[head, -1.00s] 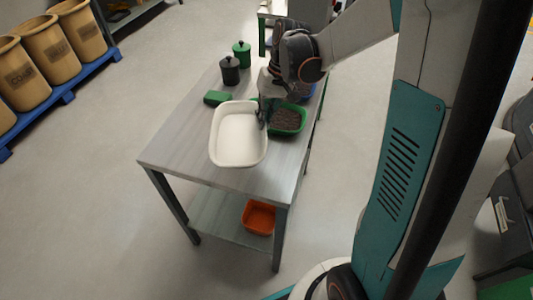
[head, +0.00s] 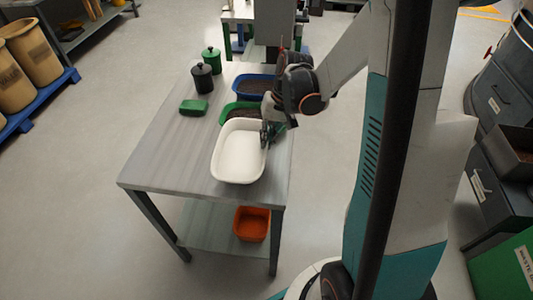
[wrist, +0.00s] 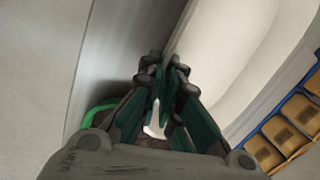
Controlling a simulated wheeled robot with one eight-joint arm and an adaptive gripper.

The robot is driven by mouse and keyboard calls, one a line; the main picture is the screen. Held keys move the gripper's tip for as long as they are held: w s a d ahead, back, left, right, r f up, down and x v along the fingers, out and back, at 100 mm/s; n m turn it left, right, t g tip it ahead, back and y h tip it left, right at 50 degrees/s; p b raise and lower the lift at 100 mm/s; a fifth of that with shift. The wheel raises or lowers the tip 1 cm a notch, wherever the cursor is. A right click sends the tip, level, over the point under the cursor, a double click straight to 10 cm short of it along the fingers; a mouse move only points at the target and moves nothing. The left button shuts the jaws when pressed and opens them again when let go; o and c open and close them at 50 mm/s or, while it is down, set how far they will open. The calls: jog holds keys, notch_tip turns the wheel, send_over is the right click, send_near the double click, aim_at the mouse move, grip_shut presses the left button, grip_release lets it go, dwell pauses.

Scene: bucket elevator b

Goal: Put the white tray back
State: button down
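The white tray (head: 238,155) is empty, with rounded corners. It is over the near right part of the grey table. My gripper (head: 267,133) is at its right rim, with the fingers closed together on that rim. In the wrist view the tray's pale wall (wrist: 240,45) runs up from my fingertips (wrist: 168,72). Whether the tray rests on the table or hangs just above it I cannot tell.
Behind the tray are a green tray (head: 229,110), partly hidden, and a blue tray (head: 250,85), both with dark contents. A green block (head: 193,107), black canister (head: 203,80) and green canister (head: 211,58) stand left. An orange bin (head: 252,224) is on the lower shelf. The table's left front (head: 165,165) is clear.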

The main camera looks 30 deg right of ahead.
aim_at(267, 158)
notch_tip(267, 158, down, 6)
jog(key=shift+r+b, duration=0.15)
jog(key=shift+b, duration=0.75)
jog(key=shift+r, duration=0.1)
jog(key=c, duration=2.2)
grip_release()
jog(key=o, duration=0.4)
jog(key=p+v, duration=0.4)
jog(key=v, duration=0.8)
